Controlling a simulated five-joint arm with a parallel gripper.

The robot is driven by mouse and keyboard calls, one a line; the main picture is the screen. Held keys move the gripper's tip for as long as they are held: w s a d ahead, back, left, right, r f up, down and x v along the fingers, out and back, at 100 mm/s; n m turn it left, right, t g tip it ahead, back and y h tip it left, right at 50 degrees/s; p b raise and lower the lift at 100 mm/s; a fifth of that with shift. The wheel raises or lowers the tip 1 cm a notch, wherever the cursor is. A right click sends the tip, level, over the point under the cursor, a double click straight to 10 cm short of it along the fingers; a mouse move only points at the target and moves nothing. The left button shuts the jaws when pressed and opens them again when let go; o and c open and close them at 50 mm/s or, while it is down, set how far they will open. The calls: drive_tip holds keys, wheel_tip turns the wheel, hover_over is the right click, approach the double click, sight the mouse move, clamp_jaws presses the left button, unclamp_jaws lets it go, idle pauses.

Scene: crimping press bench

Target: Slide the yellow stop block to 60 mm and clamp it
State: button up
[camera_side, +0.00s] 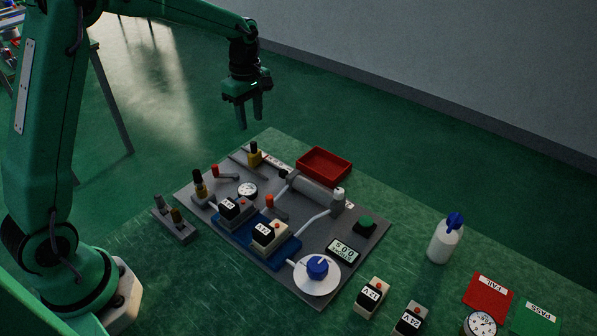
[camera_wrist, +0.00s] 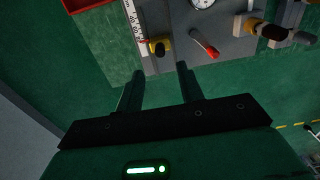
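The yellow stop block (camera_side: 254,160) sits at the far edge of the grey press plate (camera_side: 345,262), with a dark knob on top. In the wrist view the yellow block (camera_wrist: 166,46) is beside a white ruler scale (camera_wrist: 133,24); the numbers are too small to read. A lever with a red end (camera_side: 216,170) lies near the block; it also shows in the wrist view (camera_wrist: 205,44). My gripper (camera_side: 250,123) is open and empty, high above the block and apart from it. In the wrist view the fingertips (camera_wrist: 159,68) are just below the block.
A red tray (camera_side: 324,177) stands right of the block. A dial gauge (camera_side: 247,190) and dark-knobbed posts (camera_side: 199,185) stand to its left. Labelled modules (camera_side: 269,235), a blue dial (camera_side: 317,266) and a white bottle (camera_side: 445,240) are farther forward. The air around my gripper is clear.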

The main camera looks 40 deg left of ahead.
sight(253, 142)
drive_tip(key=shift+f, duration=0.15)
drive_tip(key=shift+f, duration=3.7)
clamp_jaws()
